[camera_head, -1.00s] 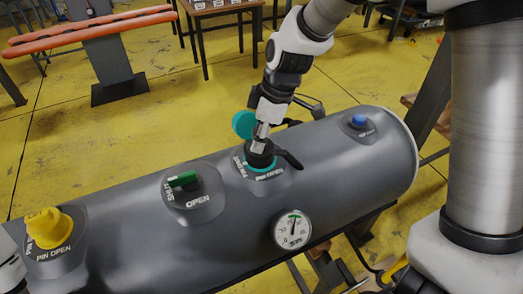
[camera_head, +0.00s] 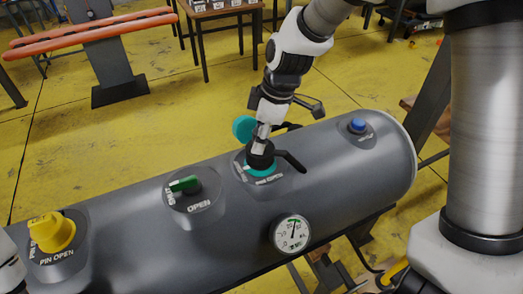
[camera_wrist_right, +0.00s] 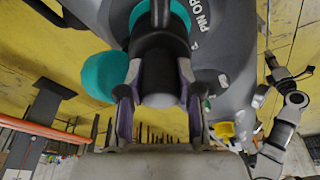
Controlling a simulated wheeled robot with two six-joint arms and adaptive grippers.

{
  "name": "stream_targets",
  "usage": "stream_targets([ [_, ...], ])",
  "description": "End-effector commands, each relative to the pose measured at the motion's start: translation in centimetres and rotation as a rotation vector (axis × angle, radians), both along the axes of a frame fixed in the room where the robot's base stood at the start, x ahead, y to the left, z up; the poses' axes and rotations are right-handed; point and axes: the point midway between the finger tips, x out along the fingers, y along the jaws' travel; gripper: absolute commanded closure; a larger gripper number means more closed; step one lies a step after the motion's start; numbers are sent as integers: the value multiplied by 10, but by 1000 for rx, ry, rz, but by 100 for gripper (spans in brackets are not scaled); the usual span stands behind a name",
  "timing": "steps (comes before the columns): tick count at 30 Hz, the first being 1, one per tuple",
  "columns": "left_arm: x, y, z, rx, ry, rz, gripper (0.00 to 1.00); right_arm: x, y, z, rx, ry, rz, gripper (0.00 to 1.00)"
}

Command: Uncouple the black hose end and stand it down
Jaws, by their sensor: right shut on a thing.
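The black hose end (camera_head: 260,157) sits upright on a teal ring (camera_head: 262,171) on the grey tube's (camera_head: 330,175) top, at a "PIN OPEN" label. It has a black arm to the right. A round teal cap (camera_head: 243,128) is beside it. My right gripper (camera_head: 261,143) is shut on the hose end from above; the wrist view shows both fingers against the sides of its dark end (camera_wrist_right: 160,80). The hose end's underside is hidden, so I cannot tell whether it is coupled. My left gripper (camera_wrist_right: 256,103) is small in the wrist view, near the yellow knob (camera_wrist_right: 223,130); its jaws are unclear.
Along the tube are the yellow knob (camera_head: 52,232) at left, a green lever (camera_head: 184,184), a white gauge (camera_head: 291,234) on the near side and a blue button (camera_head: 357,125) at right. A padded bench (camera_head: 95,32) and a table (camera_head: 218,14) stand behind on the yellow floor.

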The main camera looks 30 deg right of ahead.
Motion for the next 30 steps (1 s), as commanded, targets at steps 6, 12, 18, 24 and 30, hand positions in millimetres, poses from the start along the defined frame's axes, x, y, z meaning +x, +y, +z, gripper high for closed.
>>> stream_targets([
  [6, 0, 0, 1, 0, 0, 0, 60, 0, 0, 1, -1, -1, 0, 100],
  [12, 0, 0, 1, 0, 0, 0, 60, 0, 0, 1, -1, -1, 0, 100],
  [18, 0, 0, 4, 0, 0, 0, 60, 0, 0, 5, -1, -1, 0, 100],
  [24, 0, 0, 24, 0, 0, 0, 60, 0, 0, 27, -1, -1, 0, 100],
  [30, 0, 0, 42, 0, 0, 0, 60, 0, 0, 47, -1, -1, 0, 100],
])
